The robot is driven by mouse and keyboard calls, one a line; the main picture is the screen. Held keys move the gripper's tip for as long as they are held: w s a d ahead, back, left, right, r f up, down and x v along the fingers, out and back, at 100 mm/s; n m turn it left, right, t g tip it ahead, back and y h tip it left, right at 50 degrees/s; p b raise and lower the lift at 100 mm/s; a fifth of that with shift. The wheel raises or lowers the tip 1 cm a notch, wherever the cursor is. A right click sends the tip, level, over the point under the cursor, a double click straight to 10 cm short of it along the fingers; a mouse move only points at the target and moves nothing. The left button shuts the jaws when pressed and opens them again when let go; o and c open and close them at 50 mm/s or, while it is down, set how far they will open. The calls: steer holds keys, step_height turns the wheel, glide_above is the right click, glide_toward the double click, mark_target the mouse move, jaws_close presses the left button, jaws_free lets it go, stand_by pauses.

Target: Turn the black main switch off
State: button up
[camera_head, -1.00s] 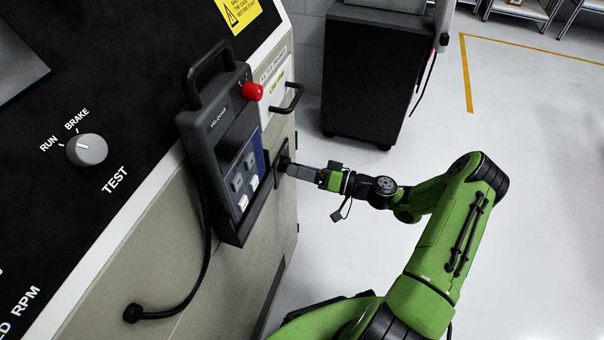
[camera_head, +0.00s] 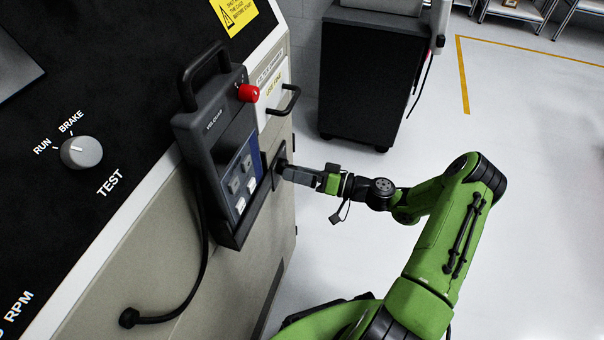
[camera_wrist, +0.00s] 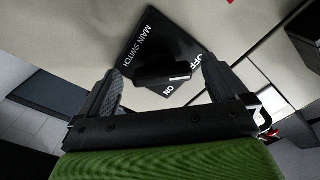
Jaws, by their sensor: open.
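The black main switch has a square black plate marked MAIN SWITCH, OFF and ON in the wrist view (camera_wrist: 150,42). Its black knob (camera_wrist: 160,74) has a white mark at its right end; I cannot tell surely which label it points to. My gripper (camera_wrist: 162,72) is open, with one ridged finger on each side of the knob. Gaps show between fingers and knob. In the head view, the switch plate (camera_head: 280,156) is on the cabinet's side panel, and my gripper (camera_head: 288,171) is right at it, hiding most of the knob.
A grey control pendant (camera_head: 215,150) with a red button (camera_head: 248,93) and a cable hangs left of the switch. A black cabinet handle (camera_head: 286,101) juts out above it. A dark rolling cabinet (camera_head: 365,80) stands behind. The floor on the right is clear.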

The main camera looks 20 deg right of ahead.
steer(key=p+v, duration=0.2)
steer(key=v, duration=1.3)
steer(key=shift+s+d, duration=0.25)
steer(key=shift+d, duration=0.1)
steer(key=s+a+r+n+g+h, duration=0.2)
steer(key=s+a+r+g+h, duration=0.1)
steer(key=a+r+g+h, duration=0.8)
steer(key=s+a+r+m+t+h, duration=0.1)
steer(key=s+r+m+t+h, duration=0.15)
steer(key=s+r, duration=0.4)
steer(key=s+a+r+m+t+h, duration=0.15)
steer(key=s+r+t, duration=0.25)
steer(key=s, duration=0.5)
step_height(320, 180, up, 12)
steer(key=p, duration=1.3)
steer(key=shift+w, duration=0.35)
steer(key=shift+r+g, duration=0.15)
steer(key=shift+g, duration=0.1)
